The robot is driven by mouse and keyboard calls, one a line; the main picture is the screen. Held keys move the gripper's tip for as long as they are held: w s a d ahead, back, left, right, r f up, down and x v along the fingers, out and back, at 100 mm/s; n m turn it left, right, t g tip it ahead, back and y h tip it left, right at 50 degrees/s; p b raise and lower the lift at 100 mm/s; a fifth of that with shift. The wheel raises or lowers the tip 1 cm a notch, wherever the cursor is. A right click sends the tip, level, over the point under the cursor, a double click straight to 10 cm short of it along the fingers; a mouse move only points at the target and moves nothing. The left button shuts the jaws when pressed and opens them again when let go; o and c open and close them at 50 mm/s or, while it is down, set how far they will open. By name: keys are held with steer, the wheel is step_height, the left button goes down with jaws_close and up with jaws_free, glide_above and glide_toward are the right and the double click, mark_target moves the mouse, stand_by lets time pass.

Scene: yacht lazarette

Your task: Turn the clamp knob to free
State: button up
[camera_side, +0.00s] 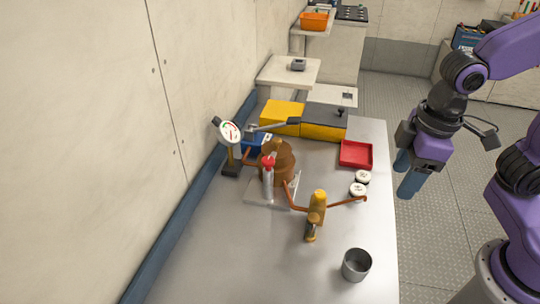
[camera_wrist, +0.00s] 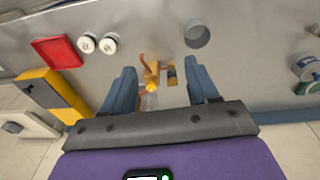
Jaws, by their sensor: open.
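A brown rounded body (camera_side: 283,162) stands on a pale plate on the bench in the side view. A silver upright with a red top (camera_side: 268,162) stands at its front; I cannot tell for sure whether this is the clamp knob. A yellow-orange fitting (camera_side: 317,205) with copper-coloured arms stands to its right. In the wrist view a yellow-orange fitting (camera_wrist: 152,72) shows between my fingers, apart from them. My gripper (camera_side: 405,175) is open and empty, pointing down beyond the bench's right edge in the side view; its two blue fingers show in the wrist view (camera_wrist: 162,85).
A grey cup (camera_side: 356,265) stands at the bench's near right. A red tray (camera_side: 356,154) and two white-topped jars (camera_side: 358,189) lie along the right edge. A dial gauge (camera_side: 229,132) and yellow-black boxes (camera_side: 325,121) stand further back. The bench's near left is clear.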

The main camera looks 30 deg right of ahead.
steer(key=w+a+r+m+t, duration=0.2)
steer(key=w+a+r+m, duration=0.25)
steer(key=w+a, duration=0.35)
steer(key=w+a+r+m+t, duration=0.1)
steer(key=w+a+r+m, duration=0.3)
steer(key=w, duration=0.5)
steer(key=m, duration=0.1)
glide_toward(268, 160)
steer(key=x, duration=0.8)
steer(key=shift+f, duration=0.15)
steer(key=shift+t, duration=0.3)
steer(key=c, duration=1)
